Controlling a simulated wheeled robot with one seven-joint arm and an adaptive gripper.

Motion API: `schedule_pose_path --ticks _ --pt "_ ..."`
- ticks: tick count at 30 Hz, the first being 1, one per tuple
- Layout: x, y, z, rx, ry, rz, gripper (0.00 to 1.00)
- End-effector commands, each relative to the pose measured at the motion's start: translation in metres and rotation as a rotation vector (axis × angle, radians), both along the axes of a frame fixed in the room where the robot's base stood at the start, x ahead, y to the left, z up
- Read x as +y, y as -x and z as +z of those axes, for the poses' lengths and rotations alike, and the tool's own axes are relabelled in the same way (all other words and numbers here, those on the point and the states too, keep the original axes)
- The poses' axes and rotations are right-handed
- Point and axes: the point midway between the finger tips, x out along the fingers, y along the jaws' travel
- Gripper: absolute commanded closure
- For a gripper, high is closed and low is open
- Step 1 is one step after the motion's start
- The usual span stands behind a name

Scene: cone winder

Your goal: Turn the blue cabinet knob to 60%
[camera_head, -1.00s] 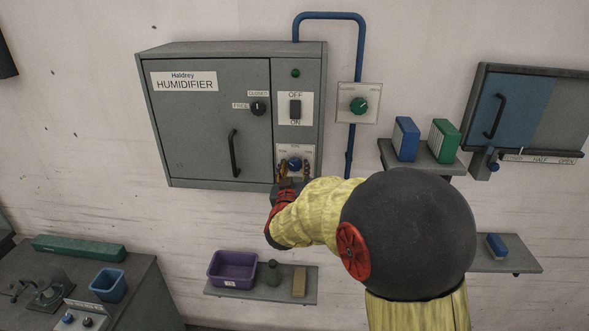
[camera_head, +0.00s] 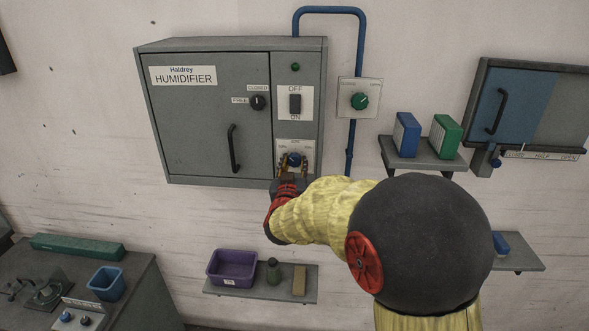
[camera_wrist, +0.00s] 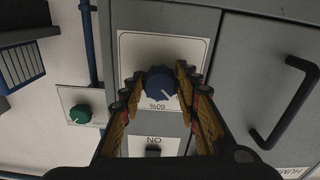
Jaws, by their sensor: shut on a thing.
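The blue cabinet knob (camera_head: 294,159) is on the small lower right panel of the grey humidifier cabinet (camera_head: 200,130). In the wrist view the knob (camera_wrist: 160,83) shows a pale pointer line, and a "60%" label shows beside it, upside down. My gripper (camera_wrist: 160,90) is shut on the knob, with one finger on each side of it. In the head view my gripper (camera_head: 294,166) reaches the knob from below, and its fingers partly cover the dial plate. Most of the dial marks are hidden or too small to read.
Above the knob is the OFF/ON switch (camera_head: 295,104). A black door knob (camera_head: 257,102) and door handle (camera_head: 234,149) are to the left. A green knob (camera_head: 360,101) and blue pipe (camera_head: 361,50) are to the right. A shelf (camera_head: 420,161) holds blue and green boxes.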

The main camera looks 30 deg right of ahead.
Motion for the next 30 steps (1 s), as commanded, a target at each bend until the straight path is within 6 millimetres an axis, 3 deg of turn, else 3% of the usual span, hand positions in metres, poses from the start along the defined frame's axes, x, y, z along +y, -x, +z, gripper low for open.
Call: schedule_pose_path --ticks 18,30 --pt "0.0018 -0.0011 -0.0043 -0.29 -0.424 0.001 0.93" --pt "0.0023 -0.0016 -0.0016 -0.41 -0.606 -0.001 0.93"
